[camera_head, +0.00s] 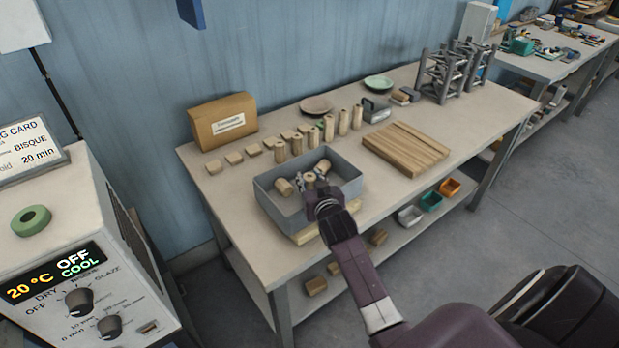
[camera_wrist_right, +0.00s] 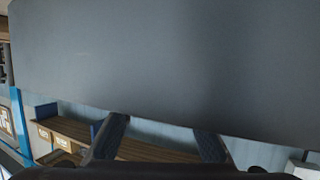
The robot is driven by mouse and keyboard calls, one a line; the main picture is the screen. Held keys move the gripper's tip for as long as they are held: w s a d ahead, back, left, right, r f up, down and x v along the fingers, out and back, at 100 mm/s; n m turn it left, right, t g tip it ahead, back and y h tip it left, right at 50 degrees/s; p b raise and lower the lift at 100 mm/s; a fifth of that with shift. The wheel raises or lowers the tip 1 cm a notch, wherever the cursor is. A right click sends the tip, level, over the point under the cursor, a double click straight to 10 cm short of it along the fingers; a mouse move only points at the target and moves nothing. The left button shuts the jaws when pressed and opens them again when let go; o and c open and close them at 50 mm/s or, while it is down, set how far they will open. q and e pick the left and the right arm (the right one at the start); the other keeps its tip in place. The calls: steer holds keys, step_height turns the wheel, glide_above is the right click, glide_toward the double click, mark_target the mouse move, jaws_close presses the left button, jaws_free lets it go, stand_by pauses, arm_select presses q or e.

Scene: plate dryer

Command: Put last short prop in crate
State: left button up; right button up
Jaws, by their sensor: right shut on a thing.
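The grey crate (camera_head: 336,198) stands near the front edge of the table, and its wall seems to fill much of the right wrist view (camera_wrist_right: 160,65). My right gripper (camera_head: 309,183) reaches into the crate and is shut on a short wooden prop (camera_head: 310,177), mostly hidden by the fingers. In the wrist view the fingers (camera_wrist_right: 165,140) stand apart; the prop cannot be made out there. One short prop (camera_head: 284,187) lies tilted in the crate to the left, and another (camera_head: 322,166) leans at the back. My left gripper is not in view.
Several upright wooden props (camera_head: 297,144) and small wooden blocks (camera_head: 234,158) stand in rows behind the crate. A cardboard box (camera_head: 222,122) is at the back left. A stack of wooden boards (camera_head: 405,149) lies right of the crate. A control unit (camera_head: 80,260) stands at left.

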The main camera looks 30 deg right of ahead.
steer(key=shift+f+b, duration=0.3)
steer(key=shift+f, duration=0.25)
steer(key=o, duration=1)
steer(key=shift+s+a+f, duration=0.1)
steer(key=shift+f, duration=0.05)
steer(key=shift+o, duration=1)
steer(key=shift+f, duration=0.1)
steer(key=shift+r+p, duration=0.45)
steer(key=shift+r, duration=0.25)
steer(key=b+v, duration=0.1)
steer(key=v, duration=1)
steer(key=shift+s+r, duration=0.3)
steer(key=shift+s, duration=0.05)
